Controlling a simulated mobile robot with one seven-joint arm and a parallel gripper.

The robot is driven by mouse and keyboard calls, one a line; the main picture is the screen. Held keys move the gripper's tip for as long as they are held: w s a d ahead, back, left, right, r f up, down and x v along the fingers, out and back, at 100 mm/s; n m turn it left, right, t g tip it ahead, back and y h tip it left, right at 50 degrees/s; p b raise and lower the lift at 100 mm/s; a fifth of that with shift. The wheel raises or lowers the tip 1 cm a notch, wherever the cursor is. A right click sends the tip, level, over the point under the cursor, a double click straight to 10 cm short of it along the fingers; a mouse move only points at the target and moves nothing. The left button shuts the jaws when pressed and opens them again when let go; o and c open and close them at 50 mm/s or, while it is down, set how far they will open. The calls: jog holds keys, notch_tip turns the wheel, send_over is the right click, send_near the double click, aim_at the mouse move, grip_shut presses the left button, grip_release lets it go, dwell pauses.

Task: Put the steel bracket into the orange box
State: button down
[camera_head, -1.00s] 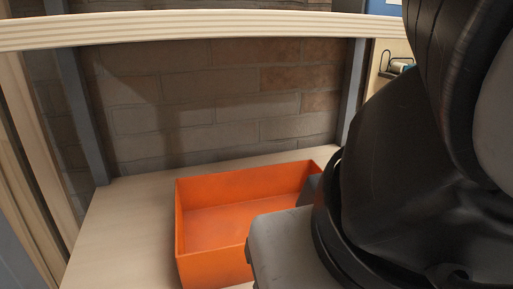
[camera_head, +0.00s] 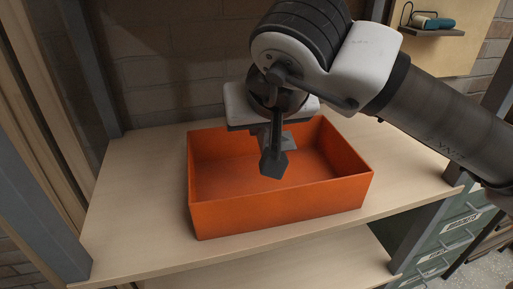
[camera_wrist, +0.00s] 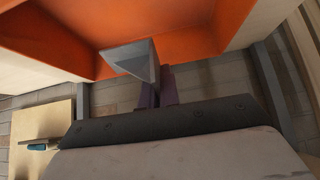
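The orange box (camera_head: 285,205) stands open on the wooden shelf in the head view. Its orange wall also fills the top of the wrist view (camera_wrist: 180,22). My gripper (camera_head: 274,135) points down over the box opening. A grey angular piece, which looks like the steel bracket (camera_head: 273,163), is at the fingertips; it also shows in the wrist view (camera_wrist: 135,58). The fingers look close together on it, though their contact is partly hidden. The bracket appears within the box outline and apart from the floor, but its exact height is hard to tell.
The pale wooden shelf (camera_head: 135,205) has free room left of the box. Grey uprights (camera_head: 92,75) stand at its sides, with a brick wall behind. Green drawers (camera_head: 445,240) are at lower right. A small rack with a teal-handled tool (camera_head: 433,24) hangs at upper right.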

send_over(253, 176)
jog(key=s, duration=0.3)
jog(key=f, duration=0.5)
jog(key=d+f, duration=0.1)
jog(key=f, duration=0.2)
jog(key=shift+w+f, duration=0.1)
jog(key=shift+f, duration=0.25)
jog(key=shift+w+a+f+g+p, duration=0.2)
jog(key=shift+w+g+p, duration=0.3)
jog(key=shift+p, duration=0.15)
jog(key=shift+w+a+g+h+p, duration=0.1)
jog(key=shift+w+g+h+p, duration=0.1)
jog(key=shift+g+p, duration=0.35)
jog(key=shift+w+a+g+h+p, duration=0.1)
jog(key=shift+w+g+h+p, duration=0.2)
jog(key=shift+g, duration=0.35)
jog(key=shift+s+d+f, duration=0.1)
jog(key=shift+f, duration=0.5)
jog(key=shift+s+d+f, duration=0.1)
jog(key=shift+f, duration=0.45)
jog(key=shift+a+f, duration=0.1)
jog(key=shift+f, duration=0.05)
jog(key=shift+f+b, duration=0.1)
jog(key=shift+b, duration=0.3)
jog(key=c, duration=1.6)
grip_release()
jog(key=shift+c, duration=0.2)
